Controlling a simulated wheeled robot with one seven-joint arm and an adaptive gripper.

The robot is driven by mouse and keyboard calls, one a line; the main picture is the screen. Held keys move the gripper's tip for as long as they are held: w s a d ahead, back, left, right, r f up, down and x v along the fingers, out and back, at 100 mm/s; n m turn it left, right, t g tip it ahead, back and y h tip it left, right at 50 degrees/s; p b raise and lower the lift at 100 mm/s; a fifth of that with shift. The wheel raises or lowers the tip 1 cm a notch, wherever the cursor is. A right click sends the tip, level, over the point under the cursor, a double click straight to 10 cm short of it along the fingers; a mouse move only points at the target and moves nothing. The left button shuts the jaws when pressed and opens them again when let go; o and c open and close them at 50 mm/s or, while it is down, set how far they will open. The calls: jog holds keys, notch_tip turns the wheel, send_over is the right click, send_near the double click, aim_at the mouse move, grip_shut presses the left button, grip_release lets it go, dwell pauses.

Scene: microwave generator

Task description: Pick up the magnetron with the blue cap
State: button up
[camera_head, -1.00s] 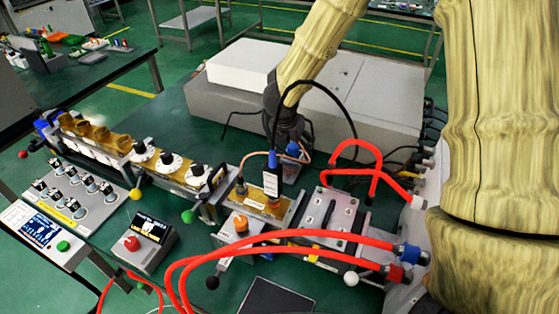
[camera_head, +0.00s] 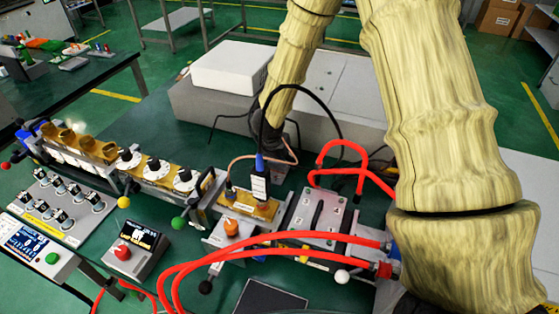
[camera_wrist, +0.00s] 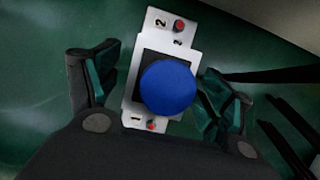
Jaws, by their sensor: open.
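In the wrist view, the magnetron's round blue cap (camera_wrist: 168,87) faces the camera, above a dark square body and a white plate (camera_wrist: 157,25) marked 2 and 1. My gripper (camera_wrist: 155,88) is open, one finger on each side of the magnetron, with visible gaps beside the cap. Contact lower down cannot be told. In the head view, my gripper (camera_head: 280,137) points down behind the brass waveguide section, and the magnetron there is mostly hidden by gripper and cables.
A black labelled part with a blue top (camera_head: 259,183) stands on the brass section (camera_head: 240,207), close in front of my gripper. A black cable loops around the wrist. Red hoses (camera_head: 270,240) cross the front right. A large grey cabinet (camera_head: 205,105) stands behind.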

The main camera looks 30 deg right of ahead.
jog(key=shift+w+d+f, duration=0.1)
jog(key=shift+d+f, duration=0.05)
jog(key=shift+f, duration=0.3)
jog(key=shift+c, duration=0.2)
jog(key=shift+r, duration=0.1)
grip_shut()
